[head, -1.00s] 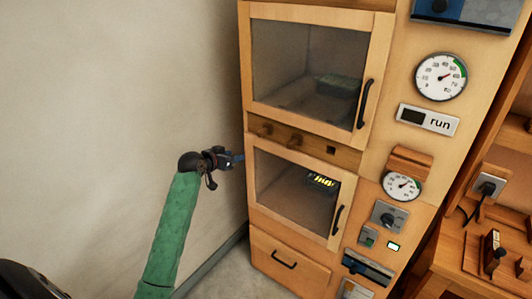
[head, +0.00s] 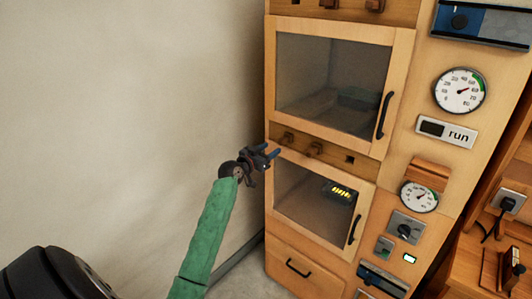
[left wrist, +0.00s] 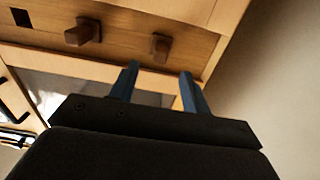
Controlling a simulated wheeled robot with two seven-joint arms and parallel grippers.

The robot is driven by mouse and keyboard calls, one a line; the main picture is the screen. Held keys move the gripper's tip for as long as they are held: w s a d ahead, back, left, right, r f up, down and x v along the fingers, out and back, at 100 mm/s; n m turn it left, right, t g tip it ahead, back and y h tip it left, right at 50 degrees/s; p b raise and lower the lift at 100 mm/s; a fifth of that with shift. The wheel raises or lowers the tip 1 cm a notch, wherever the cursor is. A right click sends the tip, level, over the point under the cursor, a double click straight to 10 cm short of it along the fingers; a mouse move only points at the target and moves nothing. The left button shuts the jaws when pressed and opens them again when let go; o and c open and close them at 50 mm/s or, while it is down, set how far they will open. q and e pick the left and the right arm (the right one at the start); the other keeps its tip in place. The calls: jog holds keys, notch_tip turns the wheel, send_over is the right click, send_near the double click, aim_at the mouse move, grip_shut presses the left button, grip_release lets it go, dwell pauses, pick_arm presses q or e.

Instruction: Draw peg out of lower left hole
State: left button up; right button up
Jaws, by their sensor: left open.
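The lower rail between the two glass doors holds two brown wooden pegs. The left peg (head: 288,138) and the right peg (head: 314,149) stick out of it, with an empty square hole (head: 350,160) farther right. My left gripper (head: 268,151) is open and empty, just left of and below the left peg. In the left wrist view the order is reversed: the left peg (left wrist: 160,47) shows just beyond and between my open fingertips (left wrist: 160,77), apart from them. The other peg (left wrist: 83,33) and the square hole (left wrist: 20,17) lie to its left. My right gripper is not in view.
The upper glass door (head: 335,85) and lower glass door (head: 310,205) are shut, with black handles. An upper rail (head: 350,8) carries more pegs at the top edge. Gauges and switches fill the right panel. A bare wall (head: 130,100) stands at left.

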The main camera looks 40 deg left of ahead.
aim_at(280, 144)
pick_arm(q)
jog(key=w, duration=0.3)
jog(key=shift+w+d, duration=0.15)
jog(key=shift+w, duration=0.5)
jog(key=shift+w+f, duration=0.15)
jog(key=shift+w, duration=0.75)
jog(key=shift+w+d+b, duration=0.15)
jog(key=shift+w+b, duration=0.6)
jog(key=shift+w, duration=0.75)
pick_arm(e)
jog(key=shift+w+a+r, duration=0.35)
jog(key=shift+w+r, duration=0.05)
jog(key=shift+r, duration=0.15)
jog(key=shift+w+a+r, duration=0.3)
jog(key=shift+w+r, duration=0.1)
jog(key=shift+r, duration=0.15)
